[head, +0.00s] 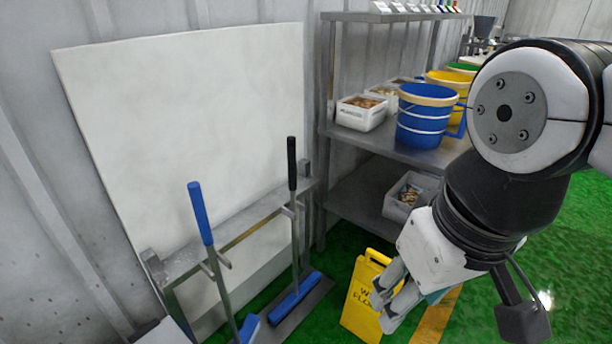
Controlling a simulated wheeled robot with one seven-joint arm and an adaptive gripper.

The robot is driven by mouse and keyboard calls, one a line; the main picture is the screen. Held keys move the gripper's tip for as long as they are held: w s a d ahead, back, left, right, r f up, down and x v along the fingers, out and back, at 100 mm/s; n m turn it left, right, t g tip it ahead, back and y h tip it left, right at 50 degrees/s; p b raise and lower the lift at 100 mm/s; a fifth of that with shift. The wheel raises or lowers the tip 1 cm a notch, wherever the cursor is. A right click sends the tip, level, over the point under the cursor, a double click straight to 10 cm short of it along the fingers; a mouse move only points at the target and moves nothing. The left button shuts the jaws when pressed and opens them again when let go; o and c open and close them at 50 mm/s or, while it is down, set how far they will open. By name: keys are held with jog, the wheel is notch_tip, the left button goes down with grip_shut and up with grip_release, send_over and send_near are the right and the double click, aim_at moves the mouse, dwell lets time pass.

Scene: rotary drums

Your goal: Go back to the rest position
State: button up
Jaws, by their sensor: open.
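My gripper (390,300) hangs at the end of my arm in the lower right of the head view. It points down and to the left, in front of a yellow wet-floor sign (361,296). Its grey fingers overlap the sign in the picture; I cannot tell the distance between them. I see nothing held in it. The gripper is open. My arm hides part of the shelf and floor behind it.
A metal shelf (352,168) holds a blue bucket (424,118), a yellow bucket (447,80) and white crates (361,113). A rack (245,225) at left holds blue-and-black-handled tools. A white board (180,120) leans on the wall. Green floor (570,270) shows at right.

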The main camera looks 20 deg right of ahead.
jog(key=shift+s, duration=0.75)
jog(key=shift+r, duration=0.1)
notch_tip(320, 180, up, 12)
jog(key=t+p, duration=0.2)
jog(key=p, duration=0.8)
jog(key=shift+d+f, duration=0.2)
jog(key=shift+f, duration=0.05)
